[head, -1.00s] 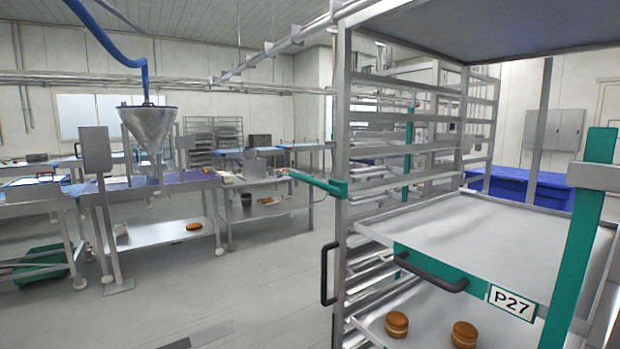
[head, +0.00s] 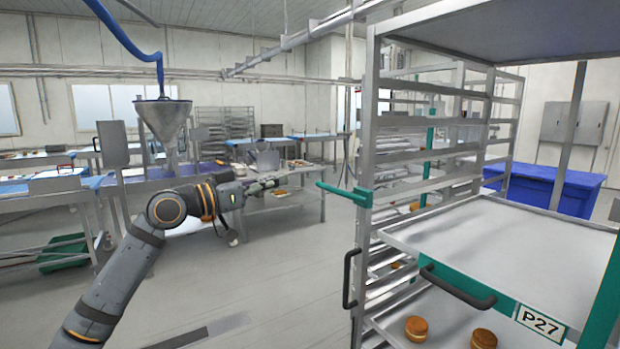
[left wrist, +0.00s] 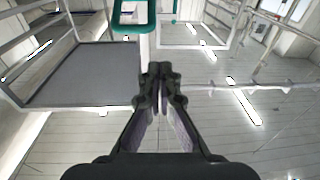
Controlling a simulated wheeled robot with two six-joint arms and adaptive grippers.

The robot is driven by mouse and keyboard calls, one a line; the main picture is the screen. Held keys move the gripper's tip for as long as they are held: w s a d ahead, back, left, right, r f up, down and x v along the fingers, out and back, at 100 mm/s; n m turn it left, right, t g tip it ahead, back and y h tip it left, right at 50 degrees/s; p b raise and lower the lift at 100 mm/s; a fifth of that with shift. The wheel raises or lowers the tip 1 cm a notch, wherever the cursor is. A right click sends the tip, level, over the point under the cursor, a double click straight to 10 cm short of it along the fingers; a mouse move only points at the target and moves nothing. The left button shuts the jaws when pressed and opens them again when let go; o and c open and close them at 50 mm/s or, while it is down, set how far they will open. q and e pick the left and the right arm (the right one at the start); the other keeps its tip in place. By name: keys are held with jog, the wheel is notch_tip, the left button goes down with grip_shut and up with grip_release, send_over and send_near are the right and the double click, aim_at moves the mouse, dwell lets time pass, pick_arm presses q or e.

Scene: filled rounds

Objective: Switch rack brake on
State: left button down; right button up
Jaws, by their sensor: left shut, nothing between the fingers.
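The tall metal rack (head: 371,150) stands at the right in the head view. A green lever (head: 340,192) sticks out to the left from its near left post, at about mid-height. I take it for the brake lever, though no label on it shows. My left gripper (head: 274,183) reaches in from the left, shut and empty. In the head view it points right towards the lever's end, with a gap between them. In the left wrist view the shut fingertips (left wrist: 160,76) hold nothing, and a green part (left wrist: 133,28) shows just beyond them. My right gripper is not in view.
The rack has a black handle (head: 350,280), a pulled-out tray (head: 480,240) and a P27 label (head: 540,321). Filled rounds (head: 416,328) lie on the tray below. A steel funnel (head: 164,122) and tables stand behind my left arm. The floor (head: 270,290) left of the rack is clear.

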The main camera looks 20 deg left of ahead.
aim_at(341, 192)
pick_arm(q)
jog(key=s+d+r+m+h, duration=0.1)
jog(key=s+d+r, duration=0.1)
jog(key=s+r, duration=0.1)
jog(key=p+x, duration=0.8)
jog(key=x, duration=0.2)
jog(key=shift+g, duration=0.3)
jog(key=f, duration=0.4)
jog(key=shift+s+a+f+p, duration=0.2)
jog(key=shift+s+p, duration=0.05)
jog(key=shift+p, duration=0.1)
jog(key=shift+w+d, duration=0.1)
jog(key=f+b, duration=0.1)
jog(key=b, duration=0.4)
jog(key=f+t+h+b, duration=0.1)
jog(key=b, duration=0.5)
jog(key=s+a+f+t+h+b, duration=0.1)
jog(key=b, duration=0.4)
jog(key=shift+s+f, duration=0.1)
jog(key=shift+f, duration=0.3)
